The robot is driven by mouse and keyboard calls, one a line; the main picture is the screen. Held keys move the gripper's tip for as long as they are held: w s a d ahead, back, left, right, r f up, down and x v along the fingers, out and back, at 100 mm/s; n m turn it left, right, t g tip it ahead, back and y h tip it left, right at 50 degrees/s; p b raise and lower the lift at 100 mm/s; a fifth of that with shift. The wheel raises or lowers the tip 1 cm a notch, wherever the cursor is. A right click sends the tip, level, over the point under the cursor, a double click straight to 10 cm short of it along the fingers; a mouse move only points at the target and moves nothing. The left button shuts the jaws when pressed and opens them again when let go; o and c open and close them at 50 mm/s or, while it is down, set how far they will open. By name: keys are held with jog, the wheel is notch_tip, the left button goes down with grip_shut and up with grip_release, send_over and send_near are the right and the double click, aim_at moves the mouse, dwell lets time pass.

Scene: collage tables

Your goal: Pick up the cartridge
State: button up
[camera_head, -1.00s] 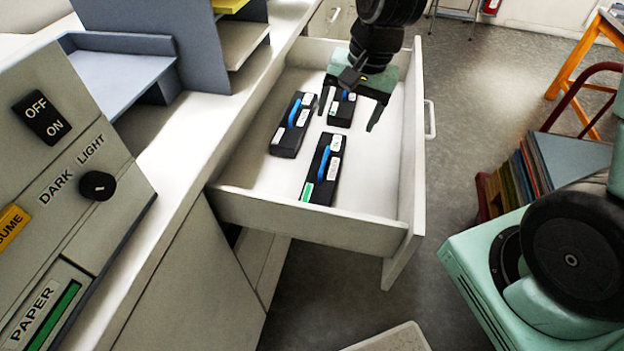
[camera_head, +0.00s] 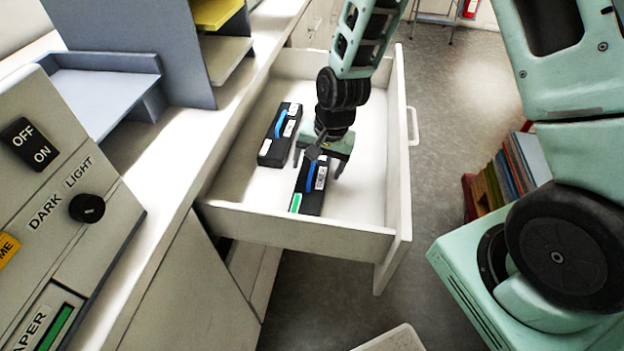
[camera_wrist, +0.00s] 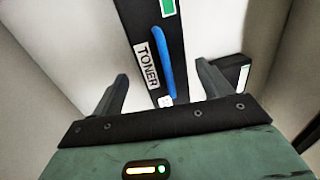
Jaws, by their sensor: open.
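A black toner cartridge (camera_head: 310,188) with a blue handle, white labels and a green end lies in the front part of the open drawer (camera_head: 290,231). It also shows in the wrist view (camera_wrist: 145,18), running up between my fingers. My gripper (camera_head: 317,170) is open and empty over its rear part, one finger to each side; how far above it the fingertips are, I cannot tell. A second black cartridge (camera_head: 279,135) with a blue handle lies to the left. Part of another black cartridge (camera_wrist: 236,74) shows right of my right finger in the wrist view.
The drawer walls stand around the cartridges, with bare floor to the right (camera_head: 362,195). The counter with the switch panel (camera_head: 60,190) and a grey paper tray (camera_head: 105,85) is on the left. Several books (camera_head: 503,172) stand at the right.

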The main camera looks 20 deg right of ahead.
aim_at(314, 175)
jog(key=shift+w+a+f+p, duration=0.15)
jog(key=shift+w+f+p, duration=0.1)
jog(key=shift+f, duration=0.8)
jog(key=shift+w+a+f+p, duration=0.15)
jog(key=shift+w+f, duration=0.1)
jog(key=shift+f, duration=0.75)
jog(key=c, duration=1.1)
jog(key=shift+o, duration=0.2)
jog(key=shift+r, duration=0.1)
